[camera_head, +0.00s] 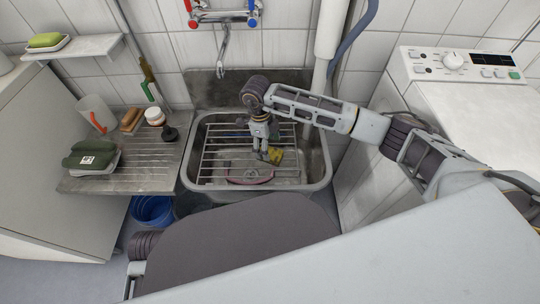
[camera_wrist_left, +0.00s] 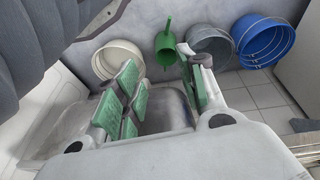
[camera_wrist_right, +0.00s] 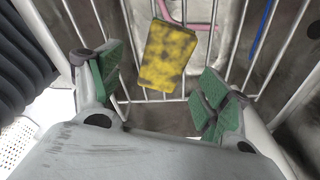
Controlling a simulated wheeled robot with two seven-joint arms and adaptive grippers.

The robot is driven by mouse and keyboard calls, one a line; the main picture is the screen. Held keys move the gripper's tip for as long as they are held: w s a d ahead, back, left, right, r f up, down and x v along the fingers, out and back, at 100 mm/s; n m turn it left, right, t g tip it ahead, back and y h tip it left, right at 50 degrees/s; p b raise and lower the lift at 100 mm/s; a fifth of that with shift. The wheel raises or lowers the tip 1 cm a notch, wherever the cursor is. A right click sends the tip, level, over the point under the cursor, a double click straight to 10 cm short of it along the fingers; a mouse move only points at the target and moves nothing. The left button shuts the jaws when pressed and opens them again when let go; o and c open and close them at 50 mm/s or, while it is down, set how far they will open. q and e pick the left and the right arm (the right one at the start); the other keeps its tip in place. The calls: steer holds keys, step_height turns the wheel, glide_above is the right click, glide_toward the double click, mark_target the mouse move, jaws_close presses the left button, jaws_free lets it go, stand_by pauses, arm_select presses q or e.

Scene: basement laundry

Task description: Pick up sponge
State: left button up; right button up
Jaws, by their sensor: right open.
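A yellow sponge with dark stains lies on the wire rack in the sink; in the head view the sponge (camera_head: 276,155) is just right of my right gripper (camera_head: 264,156). In the right wrist view the sponge (camera_wrist_right: 168,55) shows ahead of the right gripper (camera_wrist_right: 160,95), between the lines of its two fingers. The right gripper is open and empty, its fingers apart from the sponge. My left gripper (camera_wrist_left: 165,85) shows in the left wrist view, open, with nothing between its green-padded fingers; it is hidden in the head view.
The metal sink (camera_head: 322,170) has raised walls around the wire rack (camera_head: 215,165). A drainboard (camera_head: 150,165) with a cup and brush stands left, a washing machine (camera_head: 480,110) right. A blue bucket (camera_wrist_left: 265,40) and other buckets stand on the floor.

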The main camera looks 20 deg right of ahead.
mark_target(270, 152)
arm_select(q)
steer(key=shift+w, duration=0.15)
arm_select(e)
steer(key=shift+d+f, duration=0.15)
steer(key=shift+f, duration=0.45)
steer(key=f, duration=0.1)
steer(key=f+b, duration=0.1)
steer(key=f, duration=0.1)
steer(key=shift+d+f+b, duration=0.2)
steer(key=shift+d+b, duration=0.05)
steer(key=shift+b, duration=0.05)
steer(key=shift+f, duration=0.3)
arm_select(q)
steer(key=shift+s+d+r, duration=0.1)
steer(key=shift+s+r, duration=0.05)
steer(key=shift+r, duration=0.45)
steer(key=shift+s+d+r, duration=0.1)
steer(key=shift+r, duration=0.45)
arm_select(e)
steer(key=c, duration=0.7)
arm_select(q)
steer(key=shift+w+r+t, duration=0.2)
steer(key=shift+w+t, duration=0.1)
steer(key=shift+w, duration=0.15)
arm_select(e)
steer(key=shift+c, duration=0.7)
